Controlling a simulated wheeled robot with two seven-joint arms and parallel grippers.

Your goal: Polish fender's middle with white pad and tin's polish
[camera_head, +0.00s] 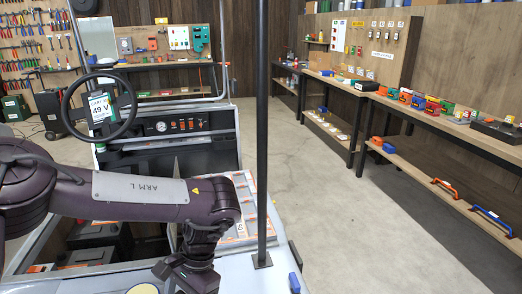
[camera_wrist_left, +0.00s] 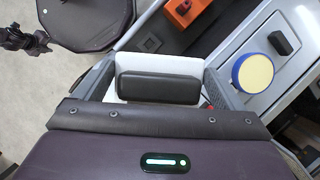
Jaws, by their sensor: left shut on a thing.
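My left gripper (camera_wrist_left: 157,88) is shut on the black handle (camera_wrist_left: 158,86) of the white pad (camera_wrist_left: 145,61). The pad's underside is hidden. In the head view the left gripper (camera_head: 187,278) points down over the cart's front edge, and I cannot make out the pad there. A round blue tin with pale yellow polish (camera_wrist_left: 253,72) stands open on the pale cart body, to the right of the pad in the wrist view. The tin's top (camera_head: 143,289) shows at the head view's bottom edge. The pale fender surface (camera_head: 272,276) lies right of the gripper. A dark shape in the wrist view, likely my right gripper (camera_wrist_left: 24,42), is unclear.
A dark upright post (camera_head: 263,130) rises from the cart close right of my left arm. A steering wheel (camera_head: 100,107) stands to the left. An orange block (camera_wrist_left: 183,10) lies near the tin. Benches (camera_head: 460,128) line the right wall, with clear floor between.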

